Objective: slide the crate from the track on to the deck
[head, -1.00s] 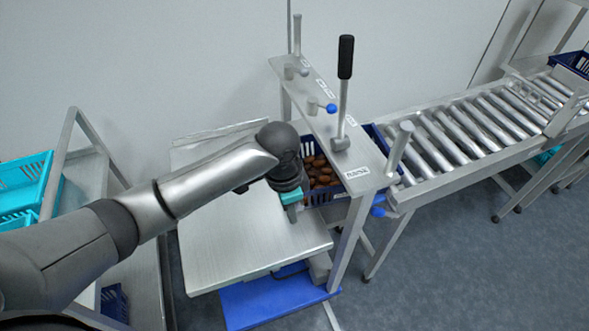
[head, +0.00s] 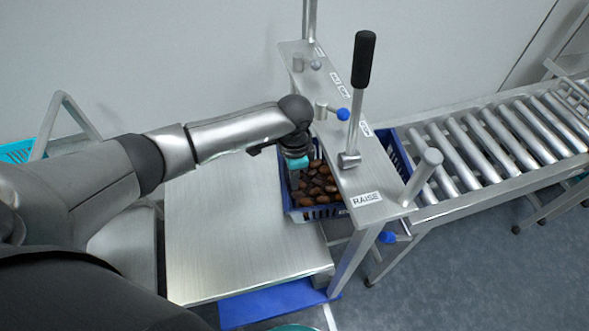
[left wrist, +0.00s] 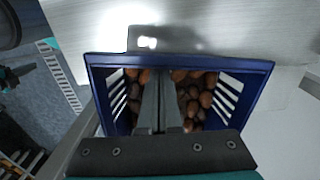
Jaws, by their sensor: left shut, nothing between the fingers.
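A blue crate (head: 318,212) full of brown dates (head: 318,187) sits partly under the lever frame, at the right edge of the metal deck (head: 215,235). Its near end shows on the deck side of the frame. My left gripper (head: 298,175) points down at the crate's deck-side end, with its fingers shut and empty. In the left wrist view the shut fingers (left wrist: 160,110) stand over or in the crate (left wrist: 180,62), among the dates; their tips' depth is hard to judge. The roller track (head: 490,140) runs off to the right. My right gripper does not show.
The frame (head: 345,165) carries a tall black-handled lever (head: 364,60), a blue-knobbed handle (head: 343,114) and a RAISE label. A blue wall (head: 397,160) shows behind it. Teal crates (head: 20,150) stand far left. Most of the deck is bare.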

